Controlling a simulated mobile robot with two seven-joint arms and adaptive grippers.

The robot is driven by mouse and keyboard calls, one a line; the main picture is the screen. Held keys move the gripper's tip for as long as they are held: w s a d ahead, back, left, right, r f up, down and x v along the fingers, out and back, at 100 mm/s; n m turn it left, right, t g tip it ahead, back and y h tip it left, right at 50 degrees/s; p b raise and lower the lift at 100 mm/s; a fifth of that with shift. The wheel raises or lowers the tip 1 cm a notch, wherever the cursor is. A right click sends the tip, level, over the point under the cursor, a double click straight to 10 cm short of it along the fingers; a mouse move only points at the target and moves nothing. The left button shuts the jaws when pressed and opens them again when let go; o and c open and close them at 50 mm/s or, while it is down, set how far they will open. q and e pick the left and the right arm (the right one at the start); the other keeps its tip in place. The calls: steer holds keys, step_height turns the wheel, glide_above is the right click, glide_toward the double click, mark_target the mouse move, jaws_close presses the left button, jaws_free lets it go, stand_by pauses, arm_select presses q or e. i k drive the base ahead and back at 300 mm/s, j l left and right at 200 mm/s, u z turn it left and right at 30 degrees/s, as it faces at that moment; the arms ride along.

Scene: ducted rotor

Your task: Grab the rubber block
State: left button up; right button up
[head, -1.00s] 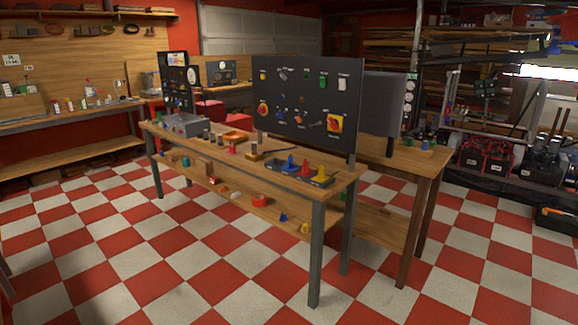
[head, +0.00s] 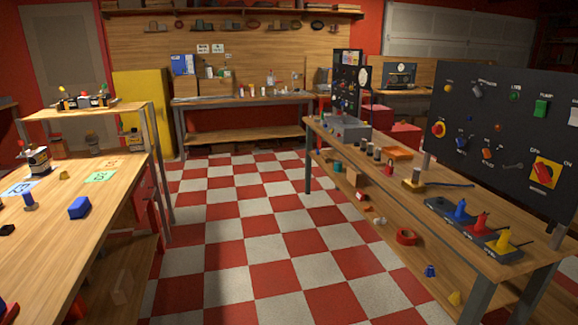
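No thing in the head view can be told for sure as the rubber block. A small blue block (head: 79,207) lies on the wooden table (head: 120,190) at the left and could be it, but its material cannot be told. Other small block-like things, such as a tan block (head: 354,177), sit on the lower shelf of the workbench at the right. Neither of my grippers is in view.
A yellow cabinet (head: 143,110) and a back bench (head: 245,100) stand behind. The checkered floor (head: 240,230) between the tables is clear.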

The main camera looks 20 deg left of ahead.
mark_target(78, 210)
steer(key=i+j+u, duration=0.15)
steer(key=i+u, duration=1.15)
steer(key=i, duration=0.15)
steer(key=i+l+u, duration=0.55)
steer(key=i, duration=0.2)
steer(key=j, duration=0.05)
